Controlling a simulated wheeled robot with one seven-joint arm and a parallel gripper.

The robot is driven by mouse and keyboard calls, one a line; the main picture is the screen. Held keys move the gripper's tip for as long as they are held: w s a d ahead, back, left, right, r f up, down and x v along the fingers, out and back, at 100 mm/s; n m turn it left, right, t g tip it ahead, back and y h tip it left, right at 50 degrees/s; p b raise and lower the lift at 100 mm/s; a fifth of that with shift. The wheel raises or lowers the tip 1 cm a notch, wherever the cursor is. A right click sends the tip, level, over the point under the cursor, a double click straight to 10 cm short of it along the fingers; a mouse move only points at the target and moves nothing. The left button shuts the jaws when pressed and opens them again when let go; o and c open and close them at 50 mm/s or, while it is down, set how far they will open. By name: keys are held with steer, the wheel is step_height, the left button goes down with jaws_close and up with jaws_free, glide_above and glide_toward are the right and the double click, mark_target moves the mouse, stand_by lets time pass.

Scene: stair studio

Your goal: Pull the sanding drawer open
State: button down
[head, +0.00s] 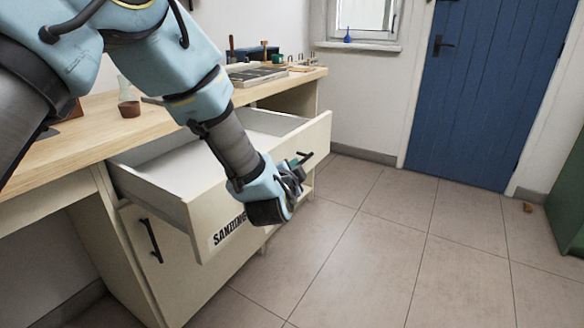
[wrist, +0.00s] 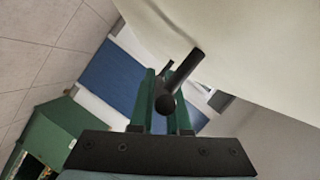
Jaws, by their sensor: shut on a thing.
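The cream sanding drawer (head: 205,218) stands well out from the workbench, its front lettered in black, the label partly hidden by my arm. Its inside shows as pale and empty where visible. The drawer's dark bar handle (head: 304,157) is on the front, and it also shows in the wrist view (wrist: 184,78), standing out from the cream front. My gripper (head: 294,174) is at this handle, with its green fingers (wrist: 158,90) shut on it. Part of the handle is hidden by my gripper in the head view.
A cupboard door with a black handle (head: 151,241) is below the drawer.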

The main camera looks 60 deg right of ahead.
steer(key=c, duration=0.9)
jaws_free()
steer(key=b+v, duration=0.1)
steer(key=v, duration=0.9)
steer(key=shift+s+a+r, duration=0.1)
steer(key=shift+a, duration=0.25)
